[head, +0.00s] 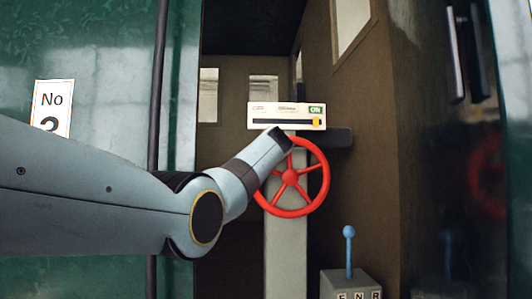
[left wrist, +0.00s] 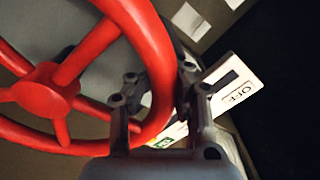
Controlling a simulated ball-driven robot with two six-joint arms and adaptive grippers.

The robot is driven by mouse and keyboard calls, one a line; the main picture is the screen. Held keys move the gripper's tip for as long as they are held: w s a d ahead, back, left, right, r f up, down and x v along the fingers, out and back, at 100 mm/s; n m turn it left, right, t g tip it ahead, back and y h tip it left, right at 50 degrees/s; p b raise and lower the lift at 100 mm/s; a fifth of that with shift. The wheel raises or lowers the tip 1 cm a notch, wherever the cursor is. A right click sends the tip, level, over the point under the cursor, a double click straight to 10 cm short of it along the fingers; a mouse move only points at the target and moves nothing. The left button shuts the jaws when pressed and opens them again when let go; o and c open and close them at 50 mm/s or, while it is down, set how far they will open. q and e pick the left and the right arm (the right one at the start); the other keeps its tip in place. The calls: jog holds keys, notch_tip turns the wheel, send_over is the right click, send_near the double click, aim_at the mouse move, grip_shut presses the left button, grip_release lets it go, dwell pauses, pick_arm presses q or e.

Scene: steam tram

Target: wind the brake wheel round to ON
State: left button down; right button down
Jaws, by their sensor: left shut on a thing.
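The red brake wheel (head: 290,178) stands upright on a grey column. My left gripper (head: 284,139) is at the upper part of its rim in the head view. In the left wrist view, the gripper's fingers (left wrist: 157,98) lie on both sides of the red rim (left wrist: 142,30) and are shut on it. A white indicator plate (head: 262,107) sits above the wheel, with a green ON label at its right end. A yellow marker (head: 317,123) is at the right end of its dark slot, below ON. The plate's OFF end (left wrist: 240,92) shows in the left wrist view. My right gripper is not in view.
A blue-knobbed lever (head: 348,234) rises from a grey lettered box (head: 350,284) below and right of the wheel. A dark glossy panel (head: 480,220) is at the right, with a red reflection. Green tram bodywork (head: 110,50) with a number sign (head: 52,95) fills the left.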

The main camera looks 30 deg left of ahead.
pick_arm(q)
jog(key=shift+w+d+f, duration=0.1)
jog(key=shift+d+f, duration=0.25)
jog(key=shift+f, duration=0.1)
jog(key=c, duration=1.8)
grip_release()
jog(key=o, duration=0.5)
jog(key=shift+s+d+r, duration=0.35)
jog(key=shift+d, duration=0.05)
jog(key=shift+c, duration=0.2)
jog(key=shift+o, duration=1.2)
jog(key=shift+d+r, duration=0.15)
jog(key=shift+w+a, duration=0.1)
jog(key=shift+a, duration=0.2)
jog(key=v, duration=1.2)
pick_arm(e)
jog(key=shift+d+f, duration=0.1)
